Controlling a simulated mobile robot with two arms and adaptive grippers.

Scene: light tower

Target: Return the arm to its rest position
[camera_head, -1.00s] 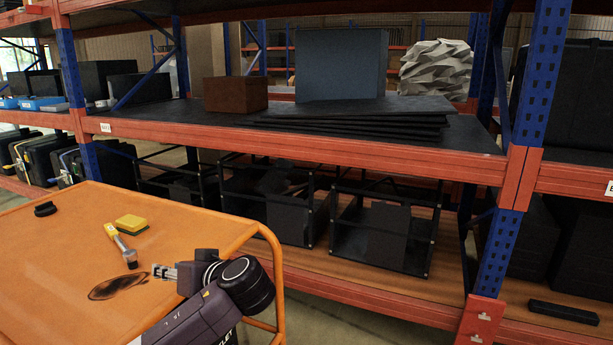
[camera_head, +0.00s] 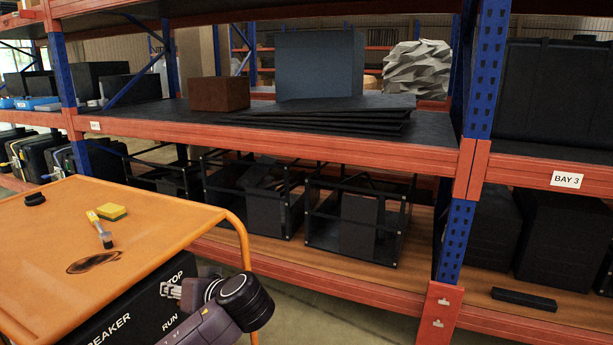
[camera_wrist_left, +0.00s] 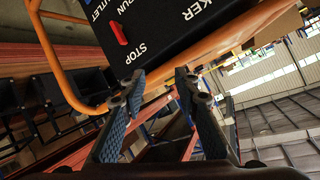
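My left gripper (camera_head: 170,290) is in front of the side of the orange trolley (camera_head: 140,215), near its right corner, in the head view. In the left wrist view the two fingers (camera_wrist_left: 160,82) are spread apart with nothing between them. The black breaker panel (camera_wrist_left: 150,28) with STOP, RUN and OUTLET lettering lies beyond the fingertips. A red switch (camera_wrist_left: 118,33) is on it, apart from the fingers. The same panel (camera_head: 135,310) shows partly behind my arm in the head view. My right gripper is in neither view.
A yellow sponge (camera_head: 112,211), a brush (camera_head: 99,228) and a dark stain (camera_head: 94,263) are on the trolley top. The trolley's orange rail (camera_head: 243,262) is close to my wrist. Orange-and-blue racks (camera_head: 300,140) stand behind, with bare floor between.

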